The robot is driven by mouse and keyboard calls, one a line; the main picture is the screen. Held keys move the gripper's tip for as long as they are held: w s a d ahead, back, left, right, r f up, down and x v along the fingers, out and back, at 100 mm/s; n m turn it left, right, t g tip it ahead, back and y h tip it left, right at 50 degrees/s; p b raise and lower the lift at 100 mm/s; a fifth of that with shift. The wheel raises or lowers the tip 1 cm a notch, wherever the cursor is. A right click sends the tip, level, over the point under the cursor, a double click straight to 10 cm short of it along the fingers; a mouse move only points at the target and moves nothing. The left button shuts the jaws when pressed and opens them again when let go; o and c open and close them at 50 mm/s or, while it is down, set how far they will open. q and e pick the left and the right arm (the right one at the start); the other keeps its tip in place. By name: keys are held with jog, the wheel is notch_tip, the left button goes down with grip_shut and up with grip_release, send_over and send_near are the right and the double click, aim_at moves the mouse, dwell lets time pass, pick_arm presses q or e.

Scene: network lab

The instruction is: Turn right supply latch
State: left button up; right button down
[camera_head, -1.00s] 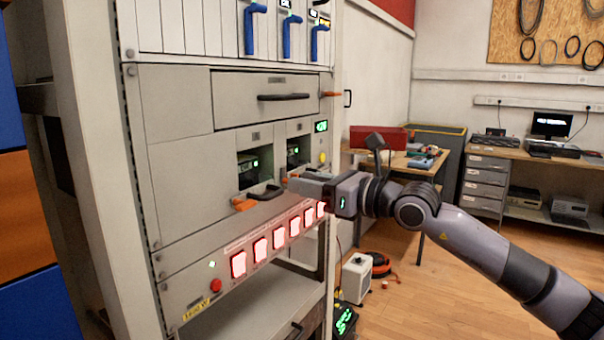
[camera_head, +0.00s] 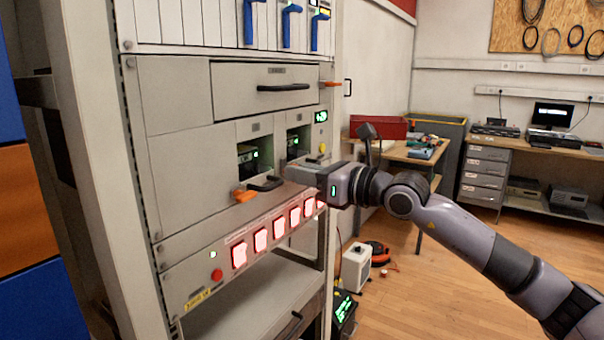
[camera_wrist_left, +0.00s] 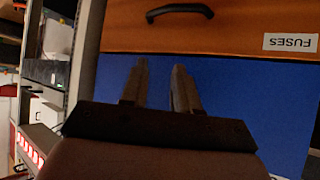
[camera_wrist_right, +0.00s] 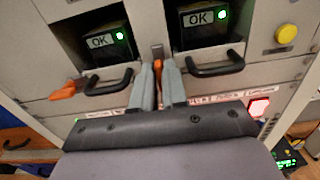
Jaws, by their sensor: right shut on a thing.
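Two supply modules sit side by side in the rack. The right supply (camera_wrist_right: 205,22) shows a green light and an OK label in the right wrist view, with a black handle (camera_wrist_right: 216,69) below. Its orange latch (camera_wrist_right: 158,66) shows between the fingers of my right gripper (camera_wrist_right: 159,68), which is shut on it; the fingers hide much of it. In the head view this gripper (camera_head: 303,172) is at the right supply's lower front. The left supply's orange latch (camera_head: 245,196) sticks out to the left. My left gripper (camera_wrist_left: 158,75) is open and empty before a blue drawer front.
A red-lit switch strip (camera_head: 270,236) runs below the supplies. A drawer with a black handle (camera_head: 283,87) is above them. A yellow button (camera_wrist_right: 286,33) is right of the right supply. A white box (camera_head: 356,265) stands on the floor; open floor lies to the right.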

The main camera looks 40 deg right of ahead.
jog(key=shift+d+f+m+p, duration=0.1)
jog(key=shift+m+p, duration=1.7)
jog(key=shift+m, duration=2.6)
jog(key=shift+d+m+p, duration=0.1)
jog(key=shift+m+p, duration=1.7)
jog(key=shift+m, duration=2.6)
jog(key=c, duration=1.2)
grip_release()
